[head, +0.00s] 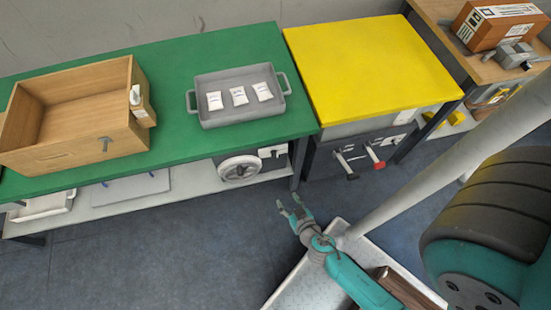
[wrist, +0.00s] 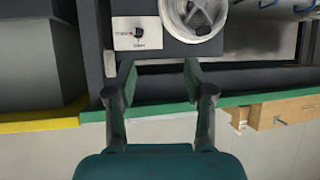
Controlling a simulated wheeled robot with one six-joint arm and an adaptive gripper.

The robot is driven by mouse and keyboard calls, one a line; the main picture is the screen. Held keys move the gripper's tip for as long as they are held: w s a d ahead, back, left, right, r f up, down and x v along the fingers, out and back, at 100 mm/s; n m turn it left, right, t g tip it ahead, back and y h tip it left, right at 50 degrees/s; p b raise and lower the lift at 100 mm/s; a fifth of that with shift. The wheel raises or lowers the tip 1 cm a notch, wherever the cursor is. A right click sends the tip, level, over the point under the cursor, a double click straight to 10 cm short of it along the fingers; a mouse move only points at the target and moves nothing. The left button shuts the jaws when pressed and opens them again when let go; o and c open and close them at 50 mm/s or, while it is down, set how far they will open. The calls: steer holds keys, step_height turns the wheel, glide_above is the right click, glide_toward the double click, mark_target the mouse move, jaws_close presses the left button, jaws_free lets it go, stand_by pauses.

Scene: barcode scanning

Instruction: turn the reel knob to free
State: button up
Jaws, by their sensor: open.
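The reel knob (wrist: 139,32) is a small black knob on a white plate with small lettering, in the wrist view at top centre-left. The lettering is too small to read with certainty. The grey round reel (wrist: 194,17) is beside the plate. In the head view the reel (head: 240,168) sits on the shelf under the green table, with the knob's white plate (head: 272,151) at its right. My gripper (wrist: 158,75) is open and empty, its two fingers apart with the knob plate beyond them. In the head view my gripper (head: 292,207) is in front of the shelf, clear of the plate.
A wooden box (head: 75,115) and a grey tray (head: 238,95) with white packets stand on the green table (head: 180,145). A table leg (head: 298,165) stands right of the reel. A yellow-topped bench (head: 370,65) with red and grey handles stands further right. The floor before the shelf is clear.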

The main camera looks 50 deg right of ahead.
mark_target(275, 156)
steer(key=w+d+f+h, duration=0.1)
steer(key=w+d+f, duration=0.1)
steer(key=w+d, duration=0.2)
steer(key=w+d+f+m+h, duration=0.1)
steer(key=w+d+f, duration=0.1)
steer(key=w+d, duration=0.2)
steer(key=w+d+f+m, duration=0.1)
steer(key=w+d+f, duration=0.2)
steer(key=w, duration=0.6)
steer(key=shift+d+f+h, duration=0.1)
steer(key=shift+d+h, duration=0.3)
steer(key=shift+d, duration=0.3)
jaws_close()
